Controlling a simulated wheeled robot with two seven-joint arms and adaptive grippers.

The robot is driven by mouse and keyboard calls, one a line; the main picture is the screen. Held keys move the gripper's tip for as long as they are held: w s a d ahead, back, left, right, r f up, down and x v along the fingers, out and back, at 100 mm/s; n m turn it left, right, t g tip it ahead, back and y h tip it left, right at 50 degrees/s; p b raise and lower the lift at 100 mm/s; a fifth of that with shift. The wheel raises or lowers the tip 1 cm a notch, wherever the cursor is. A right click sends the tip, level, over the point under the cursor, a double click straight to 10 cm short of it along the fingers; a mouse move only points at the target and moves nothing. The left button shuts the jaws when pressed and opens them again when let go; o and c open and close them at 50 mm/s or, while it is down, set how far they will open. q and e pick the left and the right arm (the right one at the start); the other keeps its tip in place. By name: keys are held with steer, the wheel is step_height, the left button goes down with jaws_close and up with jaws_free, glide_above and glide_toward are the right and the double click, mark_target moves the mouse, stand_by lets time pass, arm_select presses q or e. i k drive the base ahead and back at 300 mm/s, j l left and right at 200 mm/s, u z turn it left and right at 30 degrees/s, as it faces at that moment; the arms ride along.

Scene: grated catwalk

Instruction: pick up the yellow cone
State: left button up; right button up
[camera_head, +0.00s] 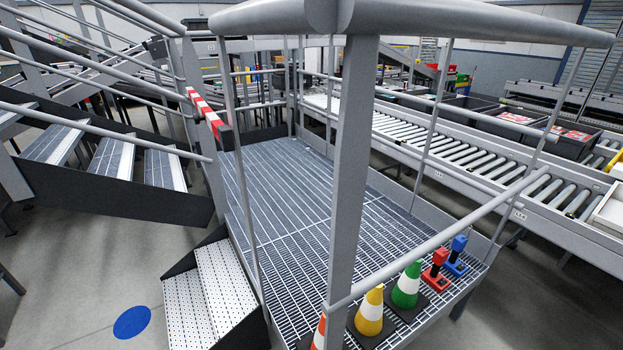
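The yellow cone (370,304) has a white band and a dark square base. It stands upright on the near right part of the grated catwalk platform (300,215), behind the railing. An orange cone (319,333) stands to its left, partly cut off by the bottom edge and a railing post. A green cone (408,281) with a white band stands to its right. Neither of my grippers shows in the head view.
A grey railing post (349,170) and sloping handrail (440,238) stand in front of the cones. Red (435,270) and blue (456,256) objects stand right of the green cone. White steps (210,295) lead up at left. A roller conveyor (480,160) runs behind.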

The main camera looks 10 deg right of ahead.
mark_target(367, 322)
steer(key=z, duration=0.9)
